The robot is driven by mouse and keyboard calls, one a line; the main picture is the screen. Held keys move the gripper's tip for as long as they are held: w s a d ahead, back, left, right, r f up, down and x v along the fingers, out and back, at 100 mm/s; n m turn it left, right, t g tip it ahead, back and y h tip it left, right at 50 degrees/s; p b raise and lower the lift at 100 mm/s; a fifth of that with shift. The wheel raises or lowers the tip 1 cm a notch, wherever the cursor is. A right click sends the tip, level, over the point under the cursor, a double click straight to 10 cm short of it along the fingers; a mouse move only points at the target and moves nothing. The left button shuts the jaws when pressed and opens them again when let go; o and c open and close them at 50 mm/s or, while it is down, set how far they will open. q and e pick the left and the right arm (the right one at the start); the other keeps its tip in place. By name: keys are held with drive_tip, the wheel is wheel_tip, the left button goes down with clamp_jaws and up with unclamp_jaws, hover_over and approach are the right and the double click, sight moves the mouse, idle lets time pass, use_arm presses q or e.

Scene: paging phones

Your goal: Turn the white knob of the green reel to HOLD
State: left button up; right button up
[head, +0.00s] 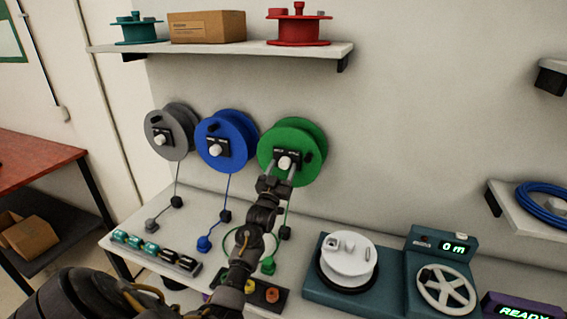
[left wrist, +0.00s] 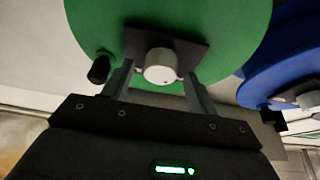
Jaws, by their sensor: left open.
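The green reel (head: 306,138) is mounted on the wall, the rightmost of three reels. Its white knob (head: 285,163) sits on a dark label plate (head: 293,155) at its middle; the lettering is too small to read. My left gripper (head: 284,170) is raised to the reel, with its open fingers on either side of the knob. In the left wrist view the white knob (left wrist: 161,66) is between the two fingertips (left wrist: 160,78), with a gap at each side. The knob's pointer direction cannot be told. My right gripper is not in view.
The blue reel (head: 236,126) and grey reel (head: 181,117) hang to the left. Below, the bench holds a row of small connectors (head: 155,252), a white spool on a teal machine (head: 347,262) and a handwheel (head: 446,290). A shelf (head: 220,51) runs above.

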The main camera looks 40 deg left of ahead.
use_arm(q)
drive_tip(key=shift+w+a+r, duration=0.2)
drive_tip(key=shift+w+r, duration=0.05)
drive_tip(key=shift+w, duration=0.3)
drive_tip(key=c, duration=1)
